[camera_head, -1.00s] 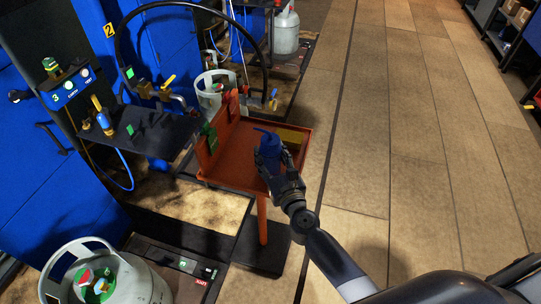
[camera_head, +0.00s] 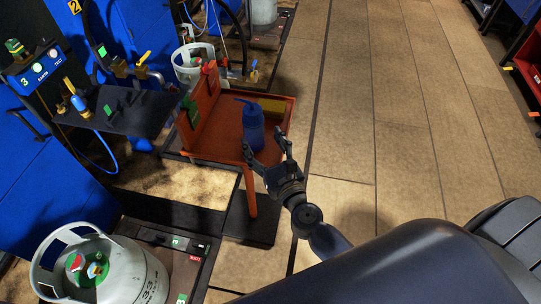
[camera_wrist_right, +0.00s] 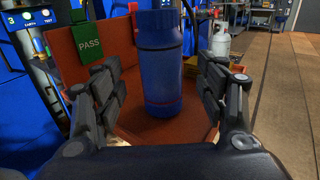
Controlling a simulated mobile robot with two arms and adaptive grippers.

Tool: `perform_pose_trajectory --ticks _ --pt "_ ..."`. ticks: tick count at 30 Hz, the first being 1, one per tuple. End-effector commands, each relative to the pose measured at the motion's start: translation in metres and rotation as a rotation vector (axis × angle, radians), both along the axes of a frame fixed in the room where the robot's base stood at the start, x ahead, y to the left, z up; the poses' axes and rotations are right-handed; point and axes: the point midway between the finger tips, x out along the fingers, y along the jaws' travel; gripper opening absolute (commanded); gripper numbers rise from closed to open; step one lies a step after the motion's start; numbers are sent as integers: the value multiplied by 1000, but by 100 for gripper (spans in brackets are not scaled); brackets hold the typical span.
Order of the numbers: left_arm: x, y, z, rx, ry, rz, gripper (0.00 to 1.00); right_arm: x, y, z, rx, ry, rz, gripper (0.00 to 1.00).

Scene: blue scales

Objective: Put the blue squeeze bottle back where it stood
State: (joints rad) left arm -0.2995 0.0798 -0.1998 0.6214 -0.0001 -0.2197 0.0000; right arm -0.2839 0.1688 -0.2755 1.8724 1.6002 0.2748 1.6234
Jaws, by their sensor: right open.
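The blue squeeze bottle (camera_head: 253,126) stands upright on the orange tray stand (camera_head: 221,148), near its right part. My right gripper (camera_head: 267,155) is open and empty, at the near edge of the tray, just in front of the bottle. Its fingers do not touch the bottle in the wrist view. My left gripper is not in view.
A yellow item (camera_head: 272,106) lies on the tray behind the bottle. A green PASS tag (camera_wrist_right: 88,41) hangs on the tray's raised left panel. A black shelf with valves (camera_head: 115,110) is to the left. A gas cylinder (camera_head: 100,268) stands at the lower left. The floor at right is clear.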

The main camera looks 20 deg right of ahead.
Motion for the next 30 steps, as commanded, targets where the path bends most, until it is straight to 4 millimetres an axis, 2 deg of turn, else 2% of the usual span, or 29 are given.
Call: perform_pose_trajectory --ticks 3,9,30 --pt "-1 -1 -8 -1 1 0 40 -23 -1 -3 1 2 0 66" --pt "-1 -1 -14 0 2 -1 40 -45 -2 -1 0 0 -1 66" --pt "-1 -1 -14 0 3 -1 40 -50 1 3 -26 -8 15 66"
